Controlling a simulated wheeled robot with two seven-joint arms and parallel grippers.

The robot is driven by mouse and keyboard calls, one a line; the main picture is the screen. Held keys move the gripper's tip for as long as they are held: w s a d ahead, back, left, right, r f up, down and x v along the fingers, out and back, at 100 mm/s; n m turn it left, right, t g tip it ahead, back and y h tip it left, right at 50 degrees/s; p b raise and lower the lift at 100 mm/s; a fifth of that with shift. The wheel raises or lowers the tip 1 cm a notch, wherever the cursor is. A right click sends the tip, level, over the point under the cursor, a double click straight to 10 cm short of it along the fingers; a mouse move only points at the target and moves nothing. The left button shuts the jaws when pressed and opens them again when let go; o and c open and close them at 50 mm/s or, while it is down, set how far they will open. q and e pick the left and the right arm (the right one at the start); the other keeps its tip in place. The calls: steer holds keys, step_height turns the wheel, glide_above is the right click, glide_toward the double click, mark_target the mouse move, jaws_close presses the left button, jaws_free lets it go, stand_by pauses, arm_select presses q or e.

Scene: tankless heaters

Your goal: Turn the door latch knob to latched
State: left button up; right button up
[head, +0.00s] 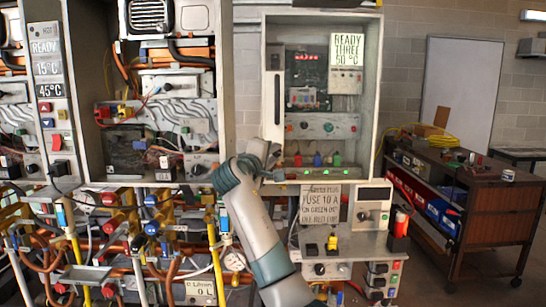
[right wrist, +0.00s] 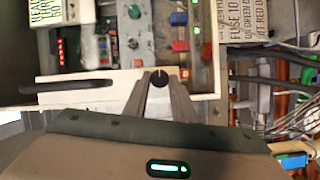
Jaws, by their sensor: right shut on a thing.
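The black door latch knob (right wrist: 160,77) shows in the right wrist view on the white door frame, between the tips of my right gripper's fingers. My right gripper (head: 266,158) is shut on it at the lower left corner of the control cabinet in the head view. There the gripper hides the knob. The knob's exact angle is too small to read. My left gripper is not in view.
Inside the cabinet are red displays, a circuit board and coloured buttons (head: 318,160). A paper sign (head: 320,205) and switch boxes sit below. Pipes and valves (head: 150,230) crowd the left. A brown cart (head: 470,200) stands right, with open floor beside it.

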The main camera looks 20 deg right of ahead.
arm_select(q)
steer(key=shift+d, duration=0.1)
arm_select(e)
steer(key=o, duration=1.1)
steer(key=shift+c, duration=0.2)
steer(key=shift+s+a, duration=0.1)
steer(key=shift+s, duration=0.05)
steer(key=shift+s+a, duration=0.15)
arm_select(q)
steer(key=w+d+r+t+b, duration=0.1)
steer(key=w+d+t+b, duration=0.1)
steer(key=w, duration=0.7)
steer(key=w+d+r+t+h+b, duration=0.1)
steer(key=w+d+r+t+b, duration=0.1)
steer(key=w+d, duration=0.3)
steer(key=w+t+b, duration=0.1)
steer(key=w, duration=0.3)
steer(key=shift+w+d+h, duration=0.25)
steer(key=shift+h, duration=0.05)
arm_select(e)
steer(key=v, duration=1.6)
steer(key=shift+s+a, duration=0.15)
steer(key=shift+s, duration=0.1)
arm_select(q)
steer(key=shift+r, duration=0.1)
arm_select(e)
steer(key=shift+f, duration=0.15)
